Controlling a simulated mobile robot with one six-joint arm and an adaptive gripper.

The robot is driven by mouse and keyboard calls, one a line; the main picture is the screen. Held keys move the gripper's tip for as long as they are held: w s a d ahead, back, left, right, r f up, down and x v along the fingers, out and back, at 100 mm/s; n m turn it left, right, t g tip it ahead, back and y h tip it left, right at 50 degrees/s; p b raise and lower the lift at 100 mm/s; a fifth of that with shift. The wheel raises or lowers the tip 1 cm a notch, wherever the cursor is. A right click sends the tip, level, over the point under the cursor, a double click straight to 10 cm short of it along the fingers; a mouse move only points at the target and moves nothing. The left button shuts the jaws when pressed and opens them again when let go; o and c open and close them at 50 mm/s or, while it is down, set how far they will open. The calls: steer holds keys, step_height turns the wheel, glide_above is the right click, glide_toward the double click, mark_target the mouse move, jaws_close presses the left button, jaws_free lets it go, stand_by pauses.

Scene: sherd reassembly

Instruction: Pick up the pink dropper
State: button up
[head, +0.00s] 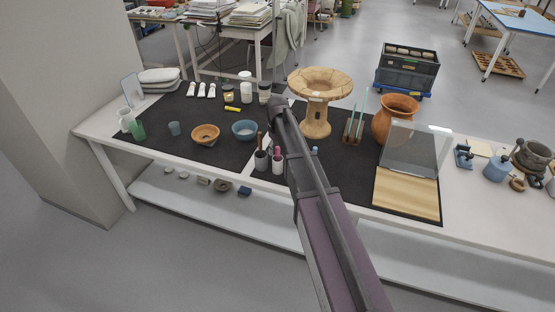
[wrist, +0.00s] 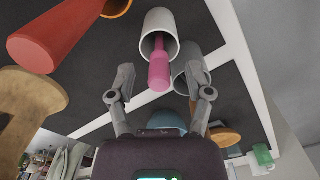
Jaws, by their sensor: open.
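The pink dropper (wrist: 159,66) stands in a white cup (wrist: 158,28) in the wrist view, its pink end sticking out of the mouth. In the head view the pink dropper (head: 278,152) shows as a small pink tip above its white cup (head: 278,165), near the front edge of the dark mat. My gripper (wrist: 160,88) is open and empty. Its two fingers lie either side of the dropper's line in the wrist view, apart from it. In the head view my arm crosses the mat just right of the cups, and the fingers cannot be made out.
A second cup (head: 261,160) with a brown handle stands close left of the dropper's cup. A blue bowl (head: 245,130) and an orange bowl (head: 205,135) lie further left. A wooden pedestal (head: 315,120) and a clear panel (head: 412,148) stand to the right.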

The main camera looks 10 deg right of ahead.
steer(key=shift+f+b, duration=1)
steer(key=shift+f, duration=0.3)
steer(key=c, duration=0.9)
